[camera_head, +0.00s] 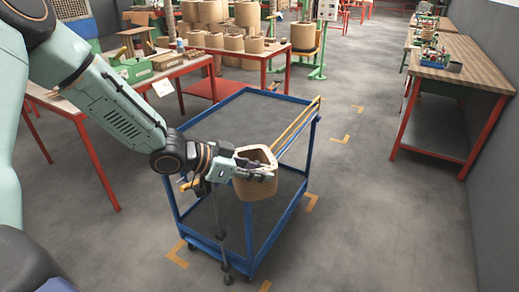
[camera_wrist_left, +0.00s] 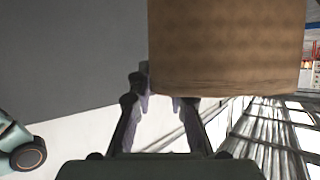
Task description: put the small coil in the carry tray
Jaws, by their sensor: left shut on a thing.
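The small coil (camera_head: 254,188) is a tan, hollow, rounded-square ring. My left gripper (camera_head: 258,170) is shut on its wall and holds it upright over the near part of the blue trolley (camera_head: 313,135). In the left wrist view the coil (camera_wrist_left: 228,45) fills the upper middle, with the fingers (camera_wrist_left: 160,100) at its lower left edge. I cannot tell whether the coil touches the trolley. I cannot clearly pick out the carry tray; the trolley has a dark, flat top. My right gripper is not in view.
A red-legged table (camera_head: 158,75) with green boxes (camera_head: 133,70) stands at the left. Larger coils (camera_head: 240,43) stand on a table behind the trolley. A wooden workbench (camera_head: 465,62) is at the right. The grey floor between trolley and workbench is clear.

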